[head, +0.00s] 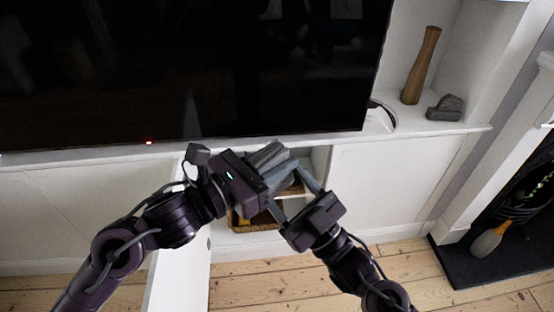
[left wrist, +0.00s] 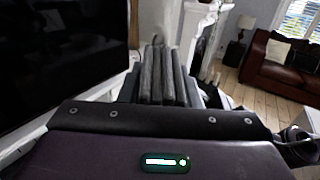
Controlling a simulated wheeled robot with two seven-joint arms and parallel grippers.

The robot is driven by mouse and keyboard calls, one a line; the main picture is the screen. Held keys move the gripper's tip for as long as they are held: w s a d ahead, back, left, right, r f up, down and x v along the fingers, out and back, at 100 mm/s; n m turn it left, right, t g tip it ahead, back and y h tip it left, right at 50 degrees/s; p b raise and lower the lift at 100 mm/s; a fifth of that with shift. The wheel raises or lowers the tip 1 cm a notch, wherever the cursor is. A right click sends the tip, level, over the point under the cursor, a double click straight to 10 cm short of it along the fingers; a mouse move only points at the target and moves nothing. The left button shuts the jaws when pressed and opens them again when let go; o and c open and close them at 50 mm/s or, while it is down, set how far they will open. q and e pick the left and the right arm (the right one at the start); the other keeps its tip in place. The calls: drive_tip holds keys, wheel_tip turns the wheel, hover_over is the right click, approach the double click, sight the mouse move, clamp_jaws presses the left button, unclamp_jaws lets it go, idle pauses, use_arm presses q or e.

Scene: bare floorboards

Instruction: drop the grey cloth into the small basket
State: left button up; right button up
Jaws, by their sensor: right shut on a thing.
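The grey cloth (head: 283,178) is bunched between my two grippers in the head view, in front of the open cabinet. My right gripper (head: 294,196) is shut on it from below right. My left gripper (head: 270,158) is right beside the cloth, above it in the picture. Its grey fingers lie close together, also in the left wrist view (left wrist: 163,75), with blue-grey edges beside them that look like cloth. A brown basket-like container (head: 262,222) stands low in the cabinet, partly hidden by my grippers. I cannot tell whether it is the small basket.
The cabinet's white door (head: 182,270) stands open at left. A large black television (head: 190,70) is above. A wooden vase (head: 421,65) and a grey ornament (head: 445,108) stand on the right ledge. A fireplace hearth (head: 480,270) is at far right. Floorboards in front are clear.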

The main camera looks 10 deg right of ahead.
use_arm(q)
drive_tip(key=shift+s+d, duration=0.2)
drive_tip(key=shift+s, duration=0.1)
drive_tip(key=c, duration=0.3)
